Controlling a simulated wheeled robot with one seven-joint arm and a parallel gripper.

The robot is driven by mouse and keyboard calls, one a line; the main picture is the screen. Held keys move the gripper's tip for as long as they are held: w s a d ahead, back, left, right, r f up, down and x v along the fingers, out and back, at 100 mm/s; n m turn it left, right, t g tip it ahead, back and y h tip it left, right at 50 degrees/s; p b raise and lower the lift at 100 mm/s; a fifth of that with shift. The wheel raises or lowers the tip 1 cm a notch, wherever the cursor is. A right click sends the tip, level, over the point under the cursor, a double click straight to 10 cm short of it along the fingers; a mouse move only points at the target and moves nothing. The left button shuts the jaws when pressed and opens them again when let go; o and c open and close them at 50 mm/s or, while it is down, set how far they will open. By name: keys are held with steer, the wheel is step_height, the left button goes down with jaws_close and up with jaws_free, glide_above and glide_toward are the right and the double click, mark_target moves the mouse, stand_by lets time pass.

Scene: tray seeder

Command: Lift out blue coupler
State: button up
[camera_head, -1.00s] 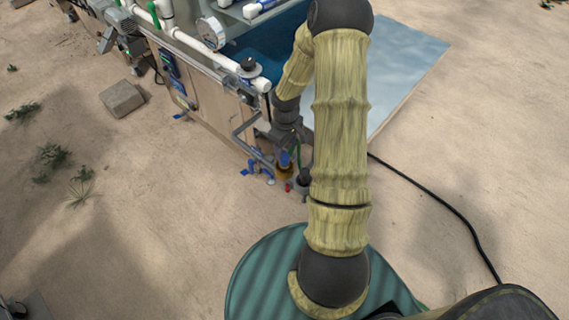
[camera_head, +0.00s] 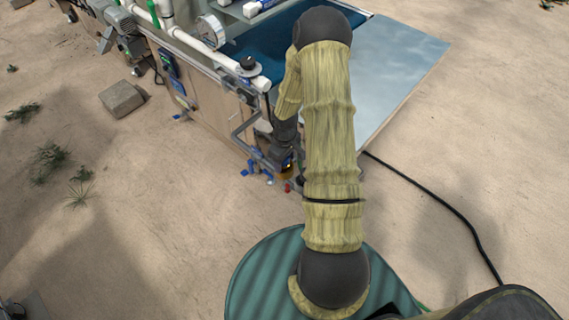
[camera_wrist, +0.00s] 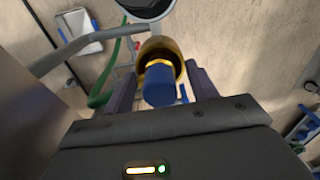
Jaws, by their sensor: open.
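The blue coupler (camera_wrist: 159,88) shows in the wrist view as a blue cylinder in front of the mouth of a gold cup (camera_wrist: 157,50). My gripper (camera_wrist: 160,84) is open, with one finger on each side of the coupler. Whether the fingers touch it cannot be told. In the head view my gripper (camera_head: 284,160) is down by the near corner of the seeder, just above the gold cup (camera_head: 284,176). The coupler is hidden there behind my gripper.
The seeder's wooden side panel (camera_head: 205,110) and a bent grey pipe (camera_head: 243,128) stand left of my gripper. Several small blue parts (camera_head: 253,167) sit low beside the cup. A green hose (camera_wrist: 112,62) runs left of the coupler. A black cable (camera_head: 430,200) crosses open sand at right.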

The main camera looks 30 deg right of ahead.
stand_by(0.4)
steer(key=c, duration=1.1)
step_height(320, 180, up, 10)
steer(key=shift+r+p, duration=0.1)
steer(key=shift+p, duration=0.6)
steer(key=shift+c, duration=0.2)
